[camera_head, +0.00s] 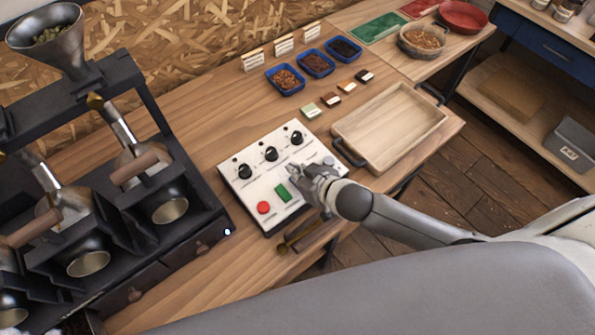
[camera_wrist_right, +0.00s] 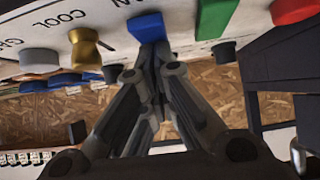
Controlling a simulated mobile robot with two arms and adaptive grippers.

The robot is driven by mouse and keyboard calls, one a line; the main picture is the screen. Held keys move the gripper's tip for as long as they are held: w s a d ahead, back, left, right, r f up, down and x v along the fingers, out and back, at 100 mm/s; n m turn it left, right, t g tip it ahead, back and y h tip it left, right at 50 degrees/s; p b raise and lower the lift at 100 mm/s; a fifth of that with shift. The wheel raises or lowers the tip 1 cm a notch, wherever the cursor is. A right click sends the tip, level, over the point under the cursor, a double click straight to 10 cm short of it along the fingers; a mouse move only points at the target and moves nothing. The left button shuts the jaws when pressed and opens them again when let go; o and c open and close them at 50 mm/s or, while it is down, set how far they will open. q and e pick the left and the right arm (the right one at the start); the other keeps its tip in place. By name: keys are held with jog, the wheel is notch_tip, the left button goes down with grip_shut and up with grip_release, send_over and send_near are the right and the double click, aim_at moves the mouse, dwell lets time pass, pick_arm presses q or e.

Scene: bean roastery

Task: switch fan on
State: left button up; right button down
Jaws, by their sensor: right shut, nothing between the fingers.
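The white control panel (camera_head: 245,185) lies on the wooden bench, with black knobs, a red button (camera_head: 263,207) and a green switch (camera_head: 283,192). My right gripper (camera_head: 297,172) is over its right part, shut and empty. In the right wrist view, the shut fingertips (camera_wrist_right: 152,48) are right at a blue switch (camera_wrist_right: 146,26); I cannot tell if they touch it. The lettering beside this switch is partly cut off and ends in N. In the head view the gripper hides the blue switch. My left gripper is not in view.
A gold knob (camera_wrist_right: 86,48) marked COOL and a grey knob (camera_wrist_right: 40,60) sit beside the blue switch. A wooden tray (camera_head: 430,104) lies right of the panel. The black roaster (camera_head: 190,145) stands to its left. Bare bench lies between roaster and panel.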

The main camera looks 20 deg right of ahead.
jog(key=shift+s, duration=0.1)
jog(key=shift+s+d+p, duration=0.3)
jog(key=shift+s, duration=0.4)
